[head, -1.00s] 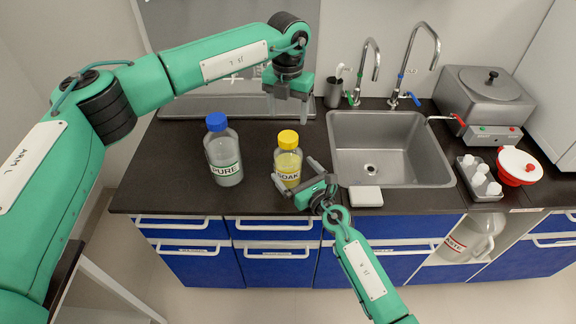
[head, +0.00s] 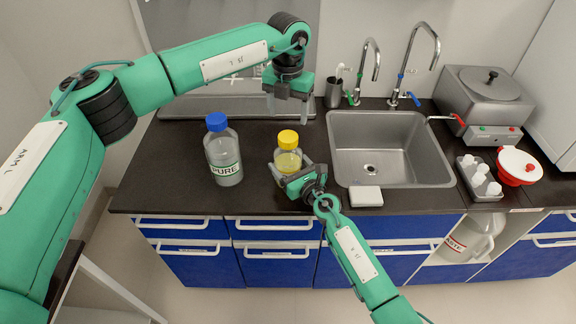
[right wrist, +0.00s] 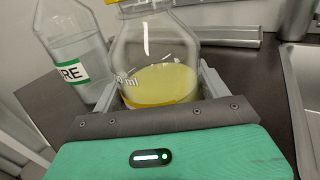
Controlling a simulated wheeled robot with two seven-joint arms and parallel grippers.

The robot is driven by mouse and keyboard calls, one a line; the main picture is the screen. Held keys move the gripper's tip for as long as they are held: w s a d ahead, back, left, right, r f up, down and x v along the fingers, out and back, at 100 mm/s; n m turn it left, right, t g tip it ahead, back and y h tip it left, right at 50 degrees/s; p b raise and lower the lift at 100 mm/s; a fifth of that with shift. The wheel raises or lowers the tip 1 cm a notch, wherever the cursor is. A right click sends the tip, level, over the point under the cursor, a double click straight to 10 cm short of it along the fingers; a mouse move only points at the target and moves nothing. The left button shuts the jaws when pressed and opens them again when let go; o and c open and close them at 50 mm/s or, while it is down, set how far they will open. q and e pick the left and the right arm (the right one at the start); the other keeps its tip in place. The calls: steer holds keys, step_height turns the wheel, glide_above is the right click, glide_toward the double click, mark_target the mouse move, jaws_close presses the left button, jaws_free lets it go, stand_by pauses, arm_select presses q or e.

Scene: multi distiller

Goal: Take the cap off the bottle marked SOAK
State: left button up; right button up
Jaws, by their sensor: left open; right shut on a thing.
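The SOAK bottle (head: 288,158) stands upright on the dark counter, with yellow liquid inside and its yellow cap (head: 288,139) on top. Its label is now hidden behind my right gripper (head: 291,170). My right gripper is shut around the bottle's body; in the right wrist view the clear bottle (right wrist: 155,70) sits between the fingers, and a sliver of the cap shows at the top edge. My left gripper (head: 288,101) is open and empty, pointing down above the counter behind the bottle.
The blue-capped PURE bottle (head: 223,152) stands close on the left. A sink (head: 440,172) lies to the right, with a pale block (head: 365,196) at its front left corner. Taps, a grey cup (head: 333,94) and a steel bath (head: 482,97) stand farther back and right.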

mark_target(288, 136)
steer(key=c, duration=0.5)
arm_select(q)
steer(key=m, duration=1.2)
steer(key=shift+m, duration=0.4)
steer(key=m, duration=0.4)
steer(key=shift+m, duration=0.4)
steer(key=m, duration=0.4)
steer(key=shift+m, duration=0.4)
steer(key=m, duration=0.4)
steer(key=shift+m, duration=0.3)
steer(key=m, duration=0.4)
steer(key=shift+m, duration=0.3)
steer(key=m, duration=0.4)
steer(key=shift+f, duration=0.35)
step_height(288, 136, down, 7)
steer(key=shift+f, duration=0.15)
